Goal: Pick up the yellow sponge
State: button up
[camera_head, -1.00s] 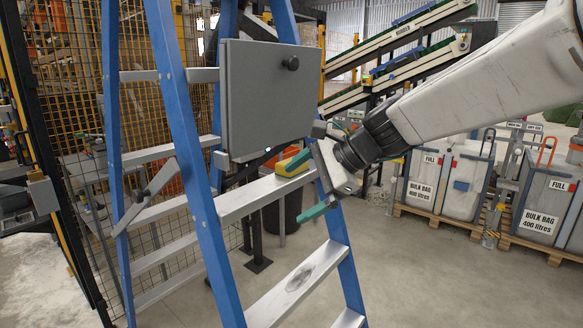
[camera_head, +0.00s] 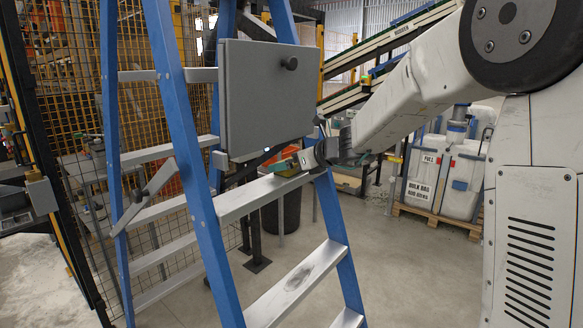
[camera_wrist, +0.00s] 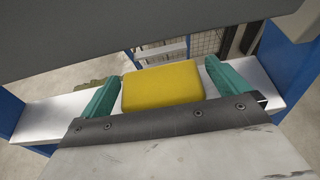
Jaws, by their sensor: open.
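The yellow sponge (camera_wrist: 163,86) lies on a pale step (camera_head: 240,198) of the blue ladder, in the middle of the wrist view. In the head view my gripper hides most of it. My gripper (camera_wrist: 162,72) is open, with one teal finger on each side of the sponge. Whether the fingers touch it, I cannot tell. In the head view my gripper (camera_head: 287,163) is at the right part of the step, level with the sponge.
A grey panel (camera_head: 265,95) hangs on the ladder just above the step and fills the top of the wrist view. A blue ladder rail (camera_head: 320,215) stands close to my gripper. A yellow mesh fence (camera_head: 75,80) is behind. Bulk bags (camera_head: 440,175) stand on a pallet at right.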

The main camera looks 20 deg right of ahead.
jog(key=shift+x, duration=1)
jog(key=c, duration=0.9)
jog(key=shift+r, duration=0.1)
